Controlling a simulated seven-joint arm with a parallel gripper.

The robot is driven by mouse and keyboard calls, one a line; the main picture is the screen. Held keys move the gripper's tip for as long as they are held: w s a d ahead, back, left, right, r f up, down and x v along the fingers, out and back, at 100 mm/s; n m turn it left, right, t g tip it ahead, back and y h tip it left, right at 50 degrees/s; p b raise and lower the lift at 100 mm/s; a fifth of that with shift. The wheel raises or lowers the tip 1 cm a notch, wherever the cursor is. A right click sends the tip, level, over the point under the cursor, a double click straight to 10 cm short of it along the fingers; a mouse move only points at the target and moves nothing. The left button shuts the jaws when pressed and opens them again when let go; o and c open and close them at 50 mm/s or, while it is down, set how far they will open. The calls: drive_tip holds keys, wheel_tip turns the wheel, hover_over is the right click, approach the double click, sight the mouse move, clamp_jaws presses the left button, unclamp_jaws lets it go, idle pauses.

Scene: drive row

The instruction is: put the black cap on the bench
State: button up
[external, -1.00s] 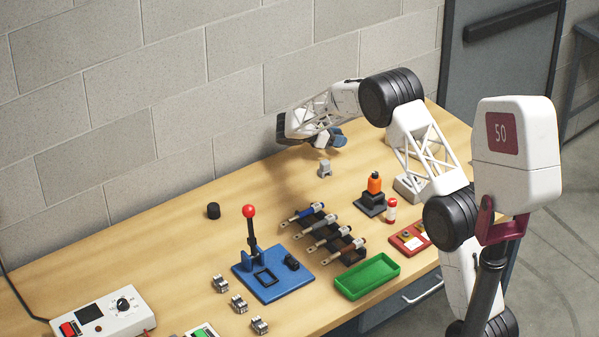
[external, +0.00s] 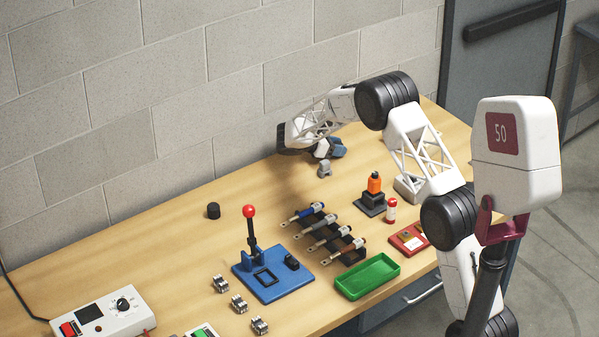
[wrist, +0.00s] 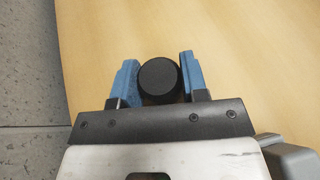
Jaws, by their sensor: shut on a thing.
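My gripper (wrist: 158,80) is shut on a round black cap (wrist: 159,77). The cap sits between the two blue fingers, with its flat face towards the wrist camera. In the external view my gripper (external: 331,149) is low over the back of the wooden bench (external: 150,237), near the wall. I cannot make out the held cap there, nor tell whether it touches the bench. A separate short black cylinder (external: 213,211) stands on the bench farther left.
A small grey part (external: 324,169) stands just in front of my gripper. An orange-topped black stand (external: 372,197), a row of tools (external: 325,233), a green tray (external: 367,276) and a blue lever base (external: 272,274) lie nearer the front. The back left bench is largely clear.

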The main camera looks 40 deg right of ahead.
drive_tip(key=shift+f, duration=0.15)
drive_tip(key=o, duration=0.9)
drive_tip(key=shift+a+r, duration=0.1)
drive_tip(key=shift+r, duration=0.15)
drive_tip(key=v, duration=1.1)
drive_tip(key=shift+w+a+r, duration=0.1)
drive_tip(key=shift+a, duration=0.25)
